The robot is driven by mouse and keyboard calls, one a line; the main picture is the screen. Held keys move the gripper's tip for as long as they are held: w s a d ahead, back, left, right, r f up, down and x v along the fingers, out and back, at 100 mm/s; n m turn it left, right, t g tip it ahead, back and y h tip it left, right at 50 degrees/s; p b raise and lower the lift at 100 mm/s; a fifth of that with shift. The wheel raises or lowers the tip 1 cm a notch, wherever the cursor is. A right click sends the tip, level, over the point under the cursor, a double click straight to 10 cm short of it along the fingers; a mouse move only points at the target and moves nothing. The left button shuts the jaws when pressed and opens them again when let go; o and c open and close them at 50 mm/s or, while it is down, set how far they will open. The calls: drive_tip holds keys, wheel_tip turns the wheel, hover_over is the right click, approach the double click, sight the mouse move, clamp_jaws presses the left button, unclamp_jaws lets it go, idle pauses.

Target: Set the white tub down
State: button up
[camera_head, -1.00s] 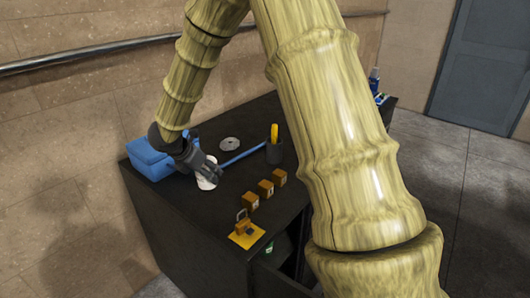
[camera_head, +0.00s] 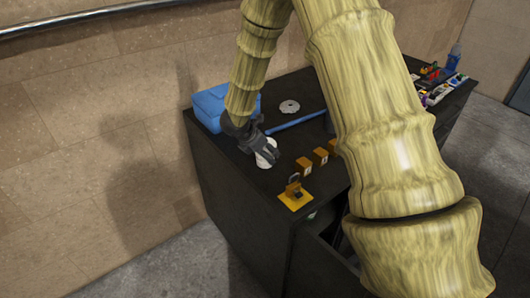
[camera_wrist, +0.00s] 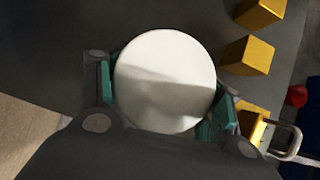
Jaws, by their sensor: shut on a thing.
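The white tub (camera_head: 267,158) is at my gripper on the black cabinet top, near its left front part. In the wrist view its round white top (camera_wrist: 165,82) fills the middle, between the two green-padded fingers. My gripper (camera_head: 264,152) is shut on the tub, a finger on each side; it also shows in the wrist view (camera_wrist: 165,95). I cannot tell whether the tub's base touches the cabinet top, as the gripper hides part of it.
Several orange-yellow blocks (camera_head: 321,156) stand to the right of the tub. A padlock (camera_head: 294,189) sits on a yellow plate in front. A blue box (camera_head: 212,107), a grey disc (camera_head: 289,106) and a blue rod (camera_head: 297,121) lie behind. Colourful items (camera_head: 436,84) lie far right.

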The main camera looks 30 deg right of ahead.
drive_tip(key=shift+f, duration=0.4)
drive_tip(key=shift+f, duration=0.15)
drive_tip(key=o, duration=1.3)
drive_tip(key=shift+r, duration=0.2)
drive_tip(key=b+v, duration=0.3)
drive_tip(key=v, duration=0.9)
drive_tip(key=shift+f+b, duration=0.1)
drive_tip(key=shift+b, duration=0.25)
